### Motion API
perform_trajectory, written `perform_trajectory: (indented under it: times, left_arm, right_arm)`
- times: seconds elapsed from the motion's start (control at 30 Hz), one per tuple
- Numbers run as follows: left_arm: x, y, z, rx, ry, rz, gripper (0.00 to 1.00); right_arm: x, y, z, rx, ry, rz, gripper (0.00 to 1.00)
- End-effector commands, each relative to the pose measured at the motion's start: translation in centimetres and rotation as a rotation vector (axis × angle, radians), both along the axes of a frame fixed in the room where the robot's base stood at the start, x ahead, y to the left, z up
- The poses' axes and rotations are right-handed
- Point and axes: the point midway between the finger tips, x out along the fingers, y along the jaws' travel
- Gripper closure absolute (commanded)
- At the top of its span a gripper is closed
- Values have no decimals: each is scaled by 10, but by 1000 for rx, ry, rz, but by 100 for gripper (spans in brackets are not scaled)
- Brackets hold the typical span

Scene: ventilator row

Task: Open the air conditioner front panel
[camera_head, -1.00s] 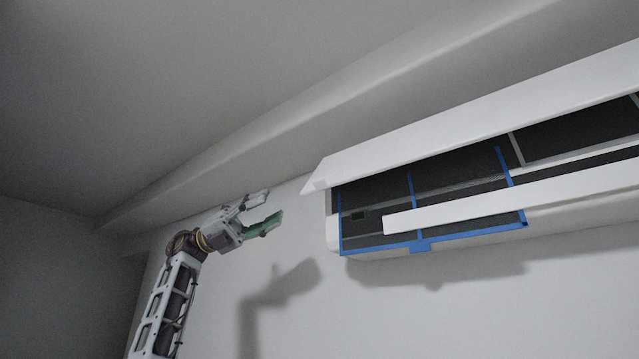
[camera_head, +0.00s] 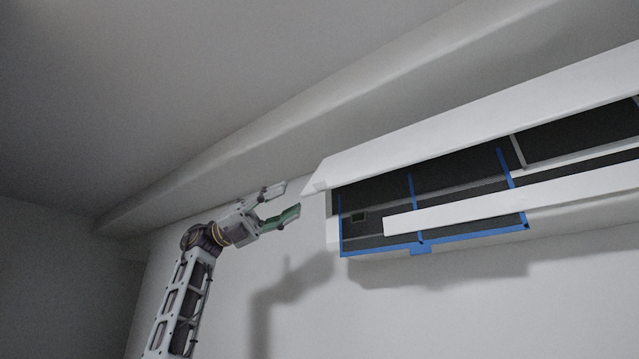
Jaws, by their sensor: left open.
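The air conditioner (camera_head: 333,236) is mounted on the wall at the right and runs out of the right edge. Its long white front panel (camera_head: 470,125) is raised and tilted outward at the top. Below it show the dark filter mesh (camera_head: 455,165) with a blue frame (camera_head: 385,251) and a white horizontal strip (camera_head: 450,217). My left gripper (camera_head: 290,201) is open and empty, just left of the panel's left end, with a visible gap. One of its fingers looks green. My right gripper is not in view.
A ceiling ledge (camera_head: 300,125) runs diagonally above the unit. The wall (camera_head: 400,320) below the unit is bare, with shadows of my arm and the unit on it. Free room lies left of the gripper.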

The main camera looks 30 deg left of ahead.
Motion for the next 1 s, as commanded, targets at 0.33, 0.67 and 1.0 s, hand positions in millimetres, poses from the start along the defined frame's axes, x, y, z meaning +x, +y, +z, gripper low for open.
perform_trajectory:
  times: [0.33, 0.67, 1.0]
  left_arm:
    - [7, -45, 16, 1, -1, -3, 57]
    - [12, -78, 27, 0, -1, -1, 57]
    - [13, -86, 29, -1, 0, -1, 57]
  right_arm:
    - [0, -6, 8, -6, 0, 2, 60]
    - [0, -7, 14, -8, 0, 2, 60]
    - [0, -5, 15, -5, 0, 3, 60]
